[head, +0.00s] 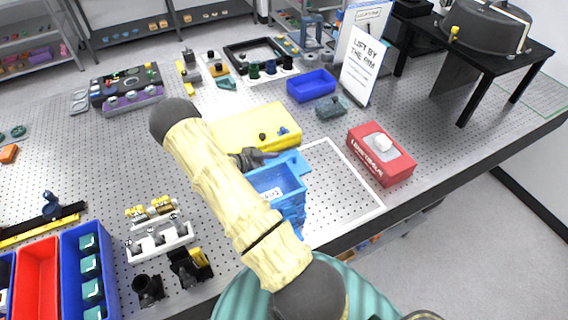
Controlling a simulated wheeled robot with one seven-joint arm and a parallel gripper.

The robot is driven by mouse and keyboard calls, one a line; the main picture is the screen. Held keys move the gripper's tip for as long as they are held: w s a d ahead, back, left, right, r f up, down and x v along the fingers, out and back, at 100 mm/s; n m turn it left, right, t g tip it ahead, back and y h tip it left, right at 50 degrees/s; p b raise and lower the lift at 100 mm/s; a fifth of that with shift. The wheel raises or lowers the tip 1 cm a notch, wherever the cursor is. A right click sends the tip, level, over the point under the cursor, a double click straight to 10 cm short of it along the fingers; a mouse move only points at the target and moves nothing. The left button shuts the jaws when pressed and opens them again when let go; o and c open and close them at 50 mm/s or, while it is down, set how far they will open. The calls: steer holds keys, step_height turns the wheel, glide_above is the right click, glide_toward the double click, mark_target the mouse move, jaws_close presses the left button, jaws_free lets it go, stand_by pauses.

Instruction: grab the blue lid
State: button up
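A light-blue box-shaped thing (274,182) with a small white label stands at the bench's front, just right of my arm. A flat blue piece (292,161) shows at its top back edge and looks like the lid; I cannot tell whether it is attached. My gripper (266,155) is dark and sits at the left end of this flat piece, touching or very close to it. My pale arm hides much of the gripper and the box's left side. Whether the fingers are closed on the lid is not clear.
A yellow case (250,128) lies just behind my gripper. A red box (381,155) with white tissue is to the right, and a dark blue tray (311,85) is farther back. A white-outlined bench area (338,185) is clear. Red and blue bins (38,275) stand front left.

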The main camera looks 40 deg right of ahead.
steer(key=shift+x, duration=1.2)
jaws_close()
